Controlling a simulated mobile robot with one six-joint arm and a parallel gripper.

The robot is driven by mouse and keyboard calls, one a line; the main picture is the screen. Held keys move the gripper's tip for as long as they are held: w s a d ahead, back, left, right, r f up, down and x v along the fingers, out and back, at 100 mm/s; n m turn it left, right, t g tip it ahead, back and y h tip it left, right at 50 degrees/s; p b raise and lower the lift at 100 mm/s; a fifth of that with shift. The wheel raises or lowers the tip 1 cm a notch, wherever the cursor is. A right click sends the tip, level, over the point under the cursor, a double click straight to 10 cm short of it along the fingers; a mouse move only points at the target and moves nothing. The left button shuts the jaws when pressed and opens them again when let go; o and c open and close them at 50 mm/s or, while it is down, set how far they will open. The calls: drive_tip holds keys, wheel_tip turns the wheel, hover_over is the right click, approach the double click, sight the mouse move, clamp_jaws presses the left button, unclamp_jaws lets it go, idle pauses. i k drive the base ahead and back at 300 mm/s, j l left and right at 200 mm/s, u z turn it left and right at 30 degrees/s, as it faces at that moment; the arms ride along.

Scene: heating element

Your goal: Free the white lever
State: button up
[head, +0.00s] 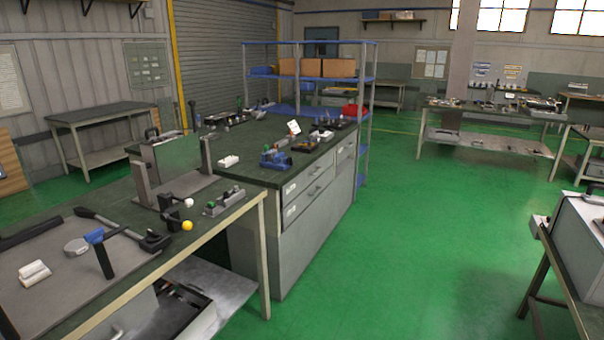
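A small dark fixture (171,215) stands on the near workbench (145,262), left of the middle of the view. It has a white ball knob (188,202) and, just below and in front of it, a yellow ball knob (187,225). The white knob may be the end of the white lever; its shaft is too small to make out clearly. Behind the fixture, a greenish upright plate (178,160) stands between two dark grey posts. I cannot tell whether anything blocks the lever. My gripper is not in view.
A small green-and-grey device (224,202) sits right of the knobs. A drawer cabinet (318,190) adjoins the bench. The green floor (430,240) to the right is clear.

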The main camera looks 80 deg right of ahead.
sight(187, 202)
drive_tip(key=z, duration=1.7)
drive_tip(key=i+l, duration=0.3)
drive_tip(key=l, duration=0.15)
drive_tip(key=i+l, duration=0.3)
drive_tip(key=l, duration=0.15)
drive_tip(key=i+l, duration=0.25)
drive_tip(key=l, duration=0.2)
drive_tip(key=i+u, duration=0.05)
